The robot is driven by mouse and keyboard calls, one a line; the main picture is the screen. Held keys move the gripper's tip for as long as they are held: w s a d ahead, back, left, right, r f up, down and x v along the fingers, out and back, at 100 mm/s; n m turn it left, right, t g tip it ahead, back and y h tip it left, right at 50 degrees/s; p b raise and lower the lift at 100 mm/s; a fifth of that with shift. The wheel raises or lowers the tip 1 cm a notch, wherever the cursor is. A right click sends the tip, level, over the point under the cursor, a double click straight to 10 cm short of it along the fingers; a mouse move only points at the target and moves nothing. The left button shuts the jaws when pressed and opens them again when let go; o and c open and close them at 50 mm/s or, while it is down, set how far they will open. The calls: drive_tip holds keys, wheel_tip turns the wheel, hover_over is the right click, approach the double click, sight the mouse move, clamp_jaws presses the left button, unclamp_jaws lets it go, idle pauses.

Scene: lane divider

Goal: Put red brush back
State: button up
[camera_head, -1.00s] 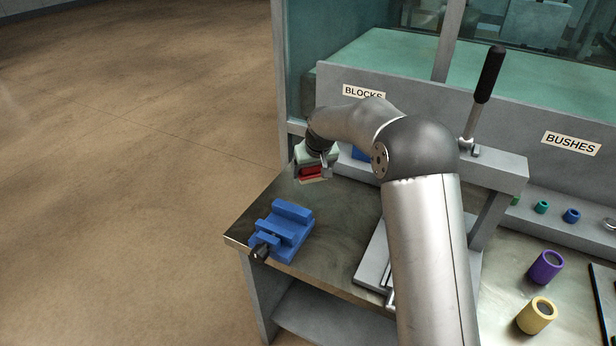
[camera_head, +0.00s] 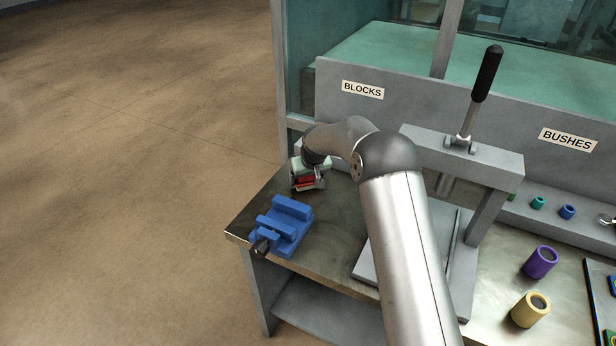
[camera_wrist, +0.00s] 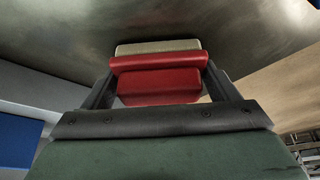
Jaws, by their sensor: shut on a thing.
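The red brush (camera_wrist: 158,84) shows large in the wrist view, with a red body and a pale cream strip at its far side. My gripper (camera_wrist: 157,82) is shut on it, with one dark finger on each side. In the head view the red brush (camera_head: 304,183) is small and partly hidden by my gripper (camera_head: 308,182). They are at the far left part of the bench, behind the blue vise. Whether the brush touches the bench top is hard to tell.
A blue vise (camera_head: 284,226) stands at the bench's left front. A press with a black-handled lever (camera_head: 487,74) stands right of my gripper. A purple bush (camera_head: 540,262) and a yellow bush (camera_head: 530,310) stand at the right. The BLOCKS label (camera_head: 362,90) is on the back panel.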

drive_tip(key=o, duration=1)
drive_tip(key=shift+c, duration=0.2)
drive_tip(key=shift+r+p, duration=0.25)
drive_tip(key=shift+p, duration=0.1)
drive_tip(key=b+v, duration=0.2)
drive_tip(key=v, duration=1)
drive_tip(key=s+d+r+h, duration=0.1)
drive_tip(key=s+d+r, duration=0.3)
drive_tip(key=s+d, duration=0.3)
drive_tip(key=s+d+f+m+g, duration=0.1)
drive_tip(key=s+d, duration=0.3)
drive_tip(key=s, duration=0.8)
drive_tip(key=s+d+m+g, duration=0.1)
drive_tip(key=s+d, duration=0.3)
drive_tip(key=s, duration=0.8)
drive_tip(key=s+d+f+m+g, duration=0.1)
drive_tip(key=s+d, duration=0.3)
drive_tip(key=s, duration=0.8)
drive_tip(key=shift+s+f+m+g+h, duration=0.15)
drive_tip(key=shift+f+m+g+h, duration=0.25)
drive_tip(key=shift+m, duration=0.2)
